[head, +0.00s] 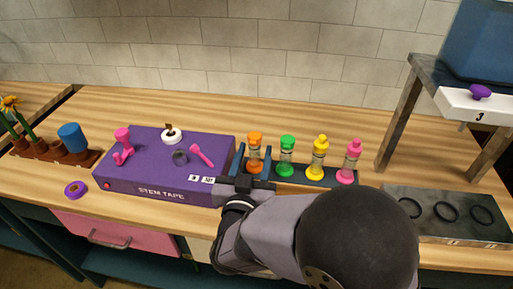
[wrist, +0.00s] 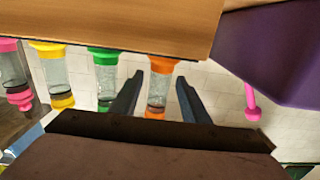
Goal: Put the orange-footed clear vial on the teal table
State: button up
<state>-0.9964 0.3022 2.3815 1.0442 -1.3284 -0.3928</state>
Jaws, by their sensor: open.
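The orange-footed clear vial (head: 255,153) stands upright at the left end of a row of vials, with an orange top and foot and a clear middle. My gripper (head: 254,161) is open, with a finger on each side of the vial. In the wrist view the picture is upside down, and the vial (wrist: 159,88) shows between the two spread fingers of my gripper (wrist: 159,90), with gaps on both sides. I cannot make out a teal table for certain.
Green (head: 287,156), yellow (head: 320,157) and pink (head: 351,160) vials stand to the right in a dark blue rack (head: 305,180). A purple stem tape box (head: 150,180) is close on the left. A grey block with rings (head: 450,228) and a raised stand (head: 395,115) are at right.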

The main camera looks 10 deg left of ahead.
aim_at(254, 158)
jog(key=shift+o, duration=0.4)
jog(key=shift+s, duration=1.6)
jog(key=shift+r+p, duration=0.25)
jog(key=shift+p, duration=1.05)
jog(key=shift+d+f, duration=0.1)
jog(key=shift+f, duration=0.15)
jog(key=shift+w+r+p, duration=0.1)
jog(key=shift+w+p, duration=0.4)
jog(key=shift+w, duration=1.15)
jog(key=shift+w+p, duration=0.55)
jog(key=shift+w, duration=1.5)
grip_shut()
